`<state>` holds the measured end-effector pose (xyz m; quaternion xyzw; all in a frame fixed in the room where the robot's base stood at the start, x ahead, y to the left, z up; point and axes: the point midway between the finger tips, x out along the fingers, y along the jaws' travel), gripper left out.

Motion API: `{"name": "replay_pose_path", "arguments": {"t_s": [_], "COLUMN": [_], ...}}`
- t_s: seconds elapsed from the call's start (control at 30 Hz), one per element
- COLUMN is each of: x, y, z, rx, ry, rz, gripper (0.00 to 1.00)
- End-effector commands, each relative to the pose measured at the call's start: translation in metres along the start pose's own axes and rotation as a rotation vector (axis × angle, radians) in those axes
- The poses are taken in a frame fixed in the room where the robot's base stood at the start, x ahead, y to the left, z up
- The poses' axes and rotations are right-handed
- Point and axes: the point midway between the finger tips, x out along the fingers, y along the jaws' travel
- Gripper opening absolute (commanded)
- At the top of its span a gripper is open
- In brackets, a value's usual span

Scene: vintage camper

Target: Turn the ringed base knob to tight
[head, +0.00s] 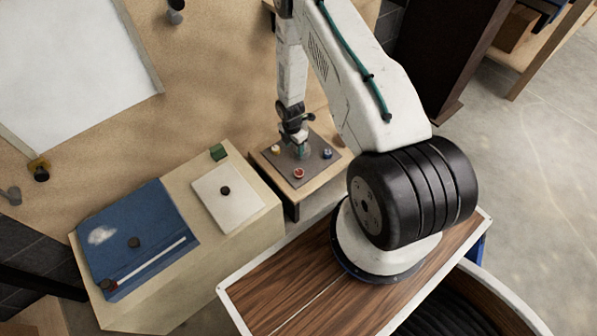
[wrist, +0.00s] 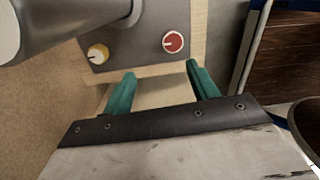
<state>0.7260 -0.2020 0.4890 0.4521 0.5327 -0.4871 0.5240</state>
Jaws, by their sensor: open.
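A grey panel (head: 319,168) on a wooden block carries a yellow knob (head: 275,150), a red knob (head: 298,174) and a blue knob (head: 327,154). In the wrist view the red knob (wrist: 173,42) shows a pale ring around it and a light mark on its face. The yellow knob (wrist: 98,54) also has a light mark. I cannot read any tight marking. My gripper (head: 299,150) is above the panel; its green fingers (wrist: 157,70) are open with nothing between them, apart from both knobs. The blue knob is not in the wrist view.
A grey tubular thing (wrist: 75,28) crosses the top left of the wrist view, close to the panel. Left of the block, a pale cabinet (head: 240,232) bears a white plate (head: 238,206), a blue board (head: 150,215) and a small green block (head: 217,152).

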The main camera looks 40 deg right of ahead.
Motion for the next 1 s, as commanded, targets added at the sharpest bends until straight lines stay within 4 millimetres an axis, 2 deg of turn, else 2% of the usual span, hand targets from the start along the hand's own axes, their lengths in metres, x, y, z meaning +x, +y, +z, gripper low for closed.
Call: {"name": "replay_pose_path", "arguments": {"t_s": [0.03, 0.1, 0.2, 0.37, 0.7, 0.83, 1.0], "x": [0.023, 0.042, 0.059, 0.078, 0.129, 0.14, 0.143], "y": [-0.009, -0.016, -0.023, -0.026, -0.025, -0.025, -0.025], "z": [-0.002, -0.004, -0.006, -0.007, -0.008, -0.008, -0.008], "rx": [-0.03, -0.068, -0.102, -0.117, -0.114, -0.114, -0.114], "ry": [0.007, 0.012, 0.017, 0.019, 0.018, 0.017, 0.017], "rz": [-0.006, -0.005, -0.004, -0.004, -0.003, -0.002, -0.002], "gripper": [0.59, 0.59, 0.59, 0.59, 0.59, 0.59, 0.59]}}
